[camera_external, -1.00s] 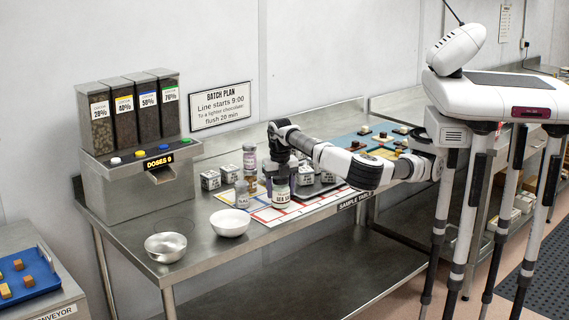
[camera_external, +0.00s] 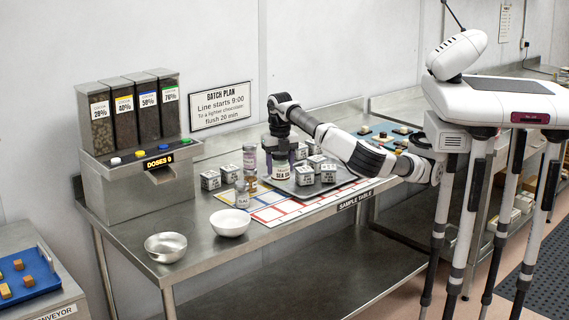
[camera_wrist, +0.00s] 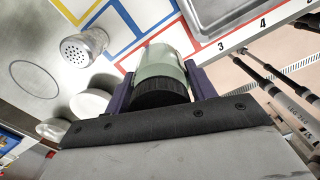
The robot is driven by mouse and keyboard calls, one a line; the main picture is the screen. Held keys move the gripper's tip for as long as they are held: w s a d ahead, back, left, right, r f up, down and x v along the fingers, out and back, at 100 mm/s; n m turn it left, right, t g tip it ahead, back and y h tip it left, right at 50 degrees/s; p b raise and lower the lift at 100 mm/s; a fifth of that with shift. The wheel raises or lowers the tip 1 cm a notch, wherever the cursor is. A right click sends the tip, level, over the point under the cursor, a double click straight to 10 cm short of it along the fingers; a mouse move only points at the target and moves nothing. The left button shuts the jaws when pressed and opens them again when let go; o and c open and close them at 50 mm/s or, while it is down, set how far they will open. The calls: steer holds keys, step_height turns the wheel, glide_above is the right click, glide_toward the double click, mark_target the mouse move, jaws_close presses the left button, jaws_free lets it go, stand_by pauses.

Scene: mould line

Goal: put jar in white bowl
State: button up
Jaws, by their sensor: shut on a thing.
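My gripper (camera_external: 280,152) is shut on a jar (camera_external: 281,171) with a black lid and a pale label, and the jar hangs upright. In the wrist view the pale green jar (camera_wrist: 164,62) sits between my two purple fingers (camera_wrist: 163,88), lid toward the wrist. The jar appears to be held above the coloured mat and tray. The white bowl (camera_external: 230,222) stands on the steel table to the left, near its front edge, and looks empty. It also shows in the wrist view (camera_wrist: 88,105), partly hidden by my gripper.
A steel bowl (camera_external: 165,247) stands left of the white bowl. A grey tray (camera_external: 335,182) holds several labelled cubes. The dispenser (camera_external: 140,180) is at the back left.

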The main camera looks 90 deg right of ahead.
steer(key=w+a+r+n+p, duration=0.1)
steer(key=w+a+r+p, duration=0.3)
steer(key=a+r, duration=0.45)
steer(key=w+a+r+n+p, duration=0.1)
steer(key=w+a+r, duration=0.5)
steer(key=a+r, duration=0.3)
step_height(320, 180, down, 21)
steer(key=a+p, duration=0.1)
steer(key=shift+a, duration=0.25)
steer(key=shift+f, duration=0.1)
steer(key=o, duration=1.1)
steer(key=shift+o, duration=0.2)
steer(key=shift+s, duration=0.1)
